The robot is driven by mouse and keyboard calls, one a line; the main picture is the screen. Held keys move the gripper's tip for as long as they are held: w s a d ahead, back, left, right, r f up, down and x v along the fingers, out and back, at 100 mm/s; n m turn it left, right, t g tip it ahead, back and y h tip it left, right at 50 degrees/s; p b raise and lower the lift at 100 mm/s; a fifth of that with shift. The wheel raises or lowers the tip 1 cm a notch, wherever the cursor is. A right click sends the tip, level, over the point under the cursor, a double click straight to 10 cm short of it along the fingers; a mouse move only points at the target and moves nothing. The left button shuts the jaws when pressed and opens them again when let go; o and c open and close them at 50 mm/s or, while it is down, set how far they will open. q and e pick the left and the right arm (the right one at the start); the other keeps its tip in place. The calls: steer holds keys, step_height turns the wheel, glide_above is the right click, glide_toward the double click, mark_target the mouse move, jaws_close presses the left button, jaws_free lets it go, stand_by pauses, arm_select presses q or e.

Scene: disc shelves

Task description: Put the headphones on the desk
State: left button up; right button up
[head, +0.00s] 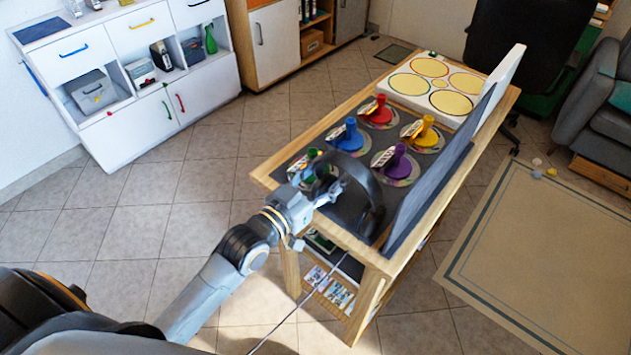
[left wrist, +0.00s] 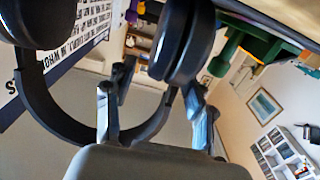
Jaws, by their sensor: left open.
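The black headphones (head: 374,200) are at the near end of a wooden desk-like table (head: 262,178). The head view shows mainly their curved band, beside the dark upright panel. My left gripper (head: 330,188) is at the band, with its jaws open. In the left wrist view, the headphones (left wrist: 50,125) show closely, with an ear cup (left wrist: 187,45) at top. The band passes between the two open fingers of my left gripper (left wrist: 153,98). Whether either finger touches the band, or the headphones rest on the surface, I cannot tell. My right gripper is not in view.
Discs with coloured knobs, such as a purple one (head: 398,160), stand on the table beyond the headphones. A tall dark panel (head: 440,170) runs along its right side. A white cabinet (head: 130,90) stands at the left. Tiled floor (head: 150,210) is clear between.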

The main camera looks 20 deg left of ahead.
arm_select(q)
steer(key=v, duration=1.2)
steer(key=shift+b, duration=0.45)
steer(key=shift+o, duration=0.2)
steer(key=o, duration=0.9)
steer(key=shift+o, duration=0.2)
steer(key=v, duration=0.7)
steer(key=shift+s, duration=0.25)
